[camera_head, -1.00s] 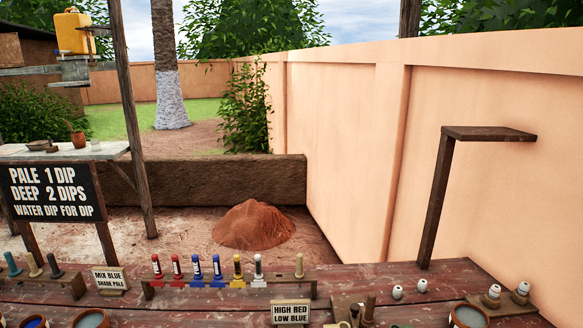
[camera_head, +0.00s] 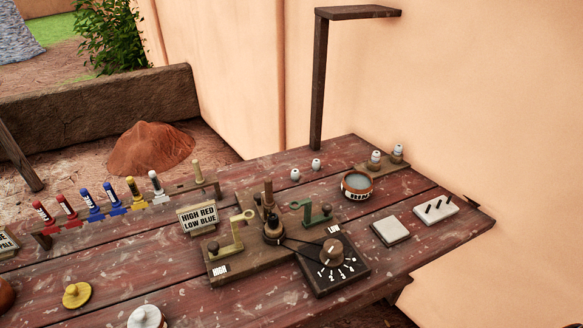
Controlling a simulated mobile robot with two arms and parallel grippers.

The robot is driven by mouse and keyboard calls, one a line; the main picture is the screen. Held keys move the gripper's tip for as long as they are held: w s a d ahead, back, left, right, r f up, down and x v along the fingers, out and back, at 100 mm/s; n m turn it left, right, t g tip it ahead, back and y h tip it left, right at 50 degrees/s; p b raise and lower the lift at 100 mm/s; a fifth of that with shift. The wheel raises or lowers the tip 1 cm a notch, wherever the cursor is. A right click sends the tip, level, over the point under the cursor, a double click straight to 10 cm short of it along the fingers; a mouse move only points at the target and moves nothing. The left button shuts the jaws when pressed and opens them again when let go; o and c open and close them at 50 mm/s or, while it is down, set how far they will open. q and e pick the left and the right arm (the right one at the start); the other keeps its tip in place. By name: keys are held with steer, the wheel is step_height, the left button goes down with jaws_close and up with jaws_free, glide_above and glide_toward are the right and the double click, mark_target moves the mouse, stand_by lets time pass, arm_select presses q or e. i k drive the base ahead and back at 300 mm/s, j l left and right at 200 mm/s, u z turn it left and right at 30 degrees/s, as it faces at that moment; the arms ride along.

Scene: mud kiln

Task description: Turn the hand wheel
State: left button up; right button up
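A round brown wheel or knob (camera_head: 332,252) sits on a dark square plate (camera_head: 345,275) with white numbers and marks. It looks like the hand wheel. A thin dark belt or cord runs from it to a dark upright spindle (camera_head: 272,228) on a wooden base (camera_head: 225,262). A brass-coloured bracket (camera_head: 232,235) stands left of the spindle, by a HIGH label (camera_head: 219,270). A green bracket (camera_head: 312,213) stands right of it, by a LOW label (camera_head: 334,229). Neither gripper is in view.
A sign reading HIGH RED LOW BLUE (camera_head: 198,217) stands behind the base. Several coloured sticks (camera_head: 112,195) stand in a rack at left. A bowl (camera_head: 357,185), a pale square tile (camera_head: 390,231) and a pegged white block (camera_head: 436,209) lie at right.

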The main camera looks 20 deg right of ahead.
mark_target(332, 256)
steer(key=i+l+z, duration=0.1)
steer(key=z, duration=0.75)
steer(key=l, duration=0.1)
